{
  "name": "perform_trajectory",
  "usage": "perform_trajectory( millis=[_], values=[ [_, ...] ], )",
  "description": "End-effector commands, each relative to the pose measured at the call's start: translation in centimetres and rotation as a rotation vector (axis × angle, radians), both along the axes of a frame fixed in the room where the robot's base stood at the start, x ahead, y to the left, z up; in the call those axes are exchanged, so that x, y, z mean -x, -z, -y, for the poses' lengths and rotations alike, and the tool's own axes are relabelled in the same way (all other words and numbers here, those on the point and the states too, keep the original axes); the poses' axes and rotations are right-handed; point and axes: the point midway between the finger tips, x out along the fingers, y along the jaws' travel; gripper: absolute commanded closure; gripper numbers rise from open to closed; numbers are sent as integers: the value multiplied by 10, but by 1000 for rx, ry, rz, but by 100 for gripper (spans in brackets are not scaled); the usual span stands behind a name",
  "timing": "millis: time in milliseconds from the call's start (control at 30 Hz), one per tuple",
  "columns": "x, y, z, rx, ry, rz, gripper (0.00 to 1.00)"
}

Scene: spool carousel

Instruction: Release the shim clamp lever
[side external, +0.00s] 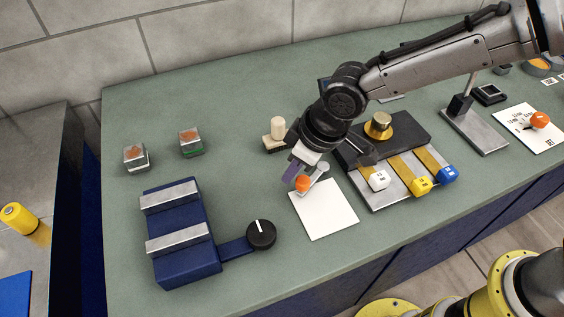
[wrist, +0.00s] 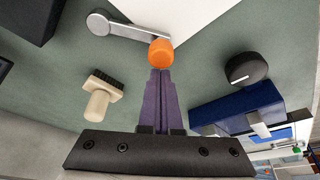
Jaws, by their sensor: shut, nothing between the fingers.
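The clamp lever (side external: 318,175) is a short silver arm with an orange knob (side external: 303,184) on its end. It lies at the back edge of a white flat sheet (side external: 326,212). In the wrist view the lever (wrist: 128,31) runs from a round grey pivot at upper left to the orange knob (wrist: 161,52). My gripper (side external: 290,176) has purple fingers and is just beside the knob, on its left. In the wrist view the fingertips (wrist: 160,72) are together and end at the knob's edge. I cannot tell if they touch it.
A blue block with two silver bars (side external: 180,230) and a black dial (side external: 261,234) stand at front left. A brush (side external: 273,143) stands behind my gripper. A rack with white, yellow and blue knobs (side external: 390,170) is close on the right.

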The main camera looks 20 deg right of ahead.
Motion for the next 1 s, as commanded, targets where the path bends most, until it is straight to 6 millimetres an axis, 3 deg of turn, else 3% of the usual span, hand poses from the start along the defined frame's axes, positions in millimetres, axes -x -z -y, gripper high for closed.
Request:
perform_trajectory(
  millis=[1000],
  values=[
    [10,0,5,0,-102,-1,100]
  ],
)
